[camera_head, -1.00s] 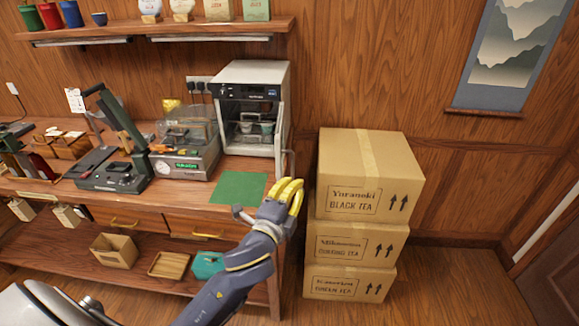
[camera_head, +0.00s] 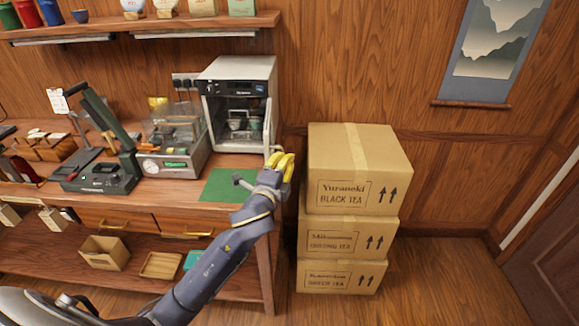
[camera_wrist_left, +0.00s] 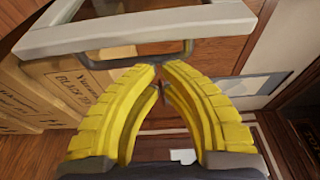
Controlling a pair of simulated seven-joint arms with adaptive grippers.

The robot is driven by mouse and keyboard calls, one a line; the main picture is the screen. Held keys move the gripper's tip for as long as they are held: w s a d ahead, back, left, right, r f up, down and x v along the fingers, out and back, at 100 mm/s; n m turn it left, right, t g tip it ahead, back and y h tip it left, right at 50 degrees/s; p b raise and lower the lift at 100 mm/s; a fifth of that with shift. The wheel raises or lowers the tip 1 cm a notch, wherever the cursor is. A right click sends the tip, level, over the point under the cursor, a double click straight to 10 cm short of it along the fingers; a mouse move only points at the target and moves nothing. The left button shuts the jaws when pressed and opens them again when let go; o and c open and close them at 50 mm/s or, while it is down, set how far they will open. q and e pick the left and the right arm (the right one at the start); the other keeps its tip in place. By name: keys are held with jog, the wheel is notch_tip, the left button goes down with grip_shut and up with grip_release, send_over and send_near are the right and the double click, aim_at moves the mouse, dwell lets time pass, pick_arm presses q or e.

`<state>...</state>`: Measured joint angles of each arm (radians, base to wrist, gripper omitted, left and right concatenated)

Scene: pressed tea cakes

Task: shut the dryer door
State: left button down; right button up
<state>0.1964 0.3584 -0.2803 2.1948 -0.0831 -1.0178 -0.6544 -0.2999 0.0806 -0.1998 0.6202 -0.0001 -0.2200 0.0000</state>
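The dryer (camera_head: 237,72) is a pale box on the right end of the workbench. Its front is open, with small dark vessels inside. Its door (camera_head: 274,118) stands swung out on the right side, seen nearly edge-on. In the left wrist view the door's pale frame (camera_wrist_left: 200,22) and its dark handle (camera_wrist_left: 125,62) cross the top. My left gripper (camera_head: 283,157) is at the door's near edge; its yellow fingertips (camera_wrist_left: 163,68) are together at the handle. I cannot tell whether they touch it. My right gripper is not in view.
Stacked cardboard boxes (camera_head: 352,200) stand just right of the bench and my left gripper. A green mat (camera_head: 228,185) lies before the dryer. A press (camera_head: 105,165) and a scale-like machine (camera_head: 175,150) stand to its left. The floor right of the boxes is clear.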

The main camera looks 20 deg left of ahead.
pick_arm(q)
jog(key=shift+s+a, duration=0.35)
jog(key=shift+a, duration=0.5)
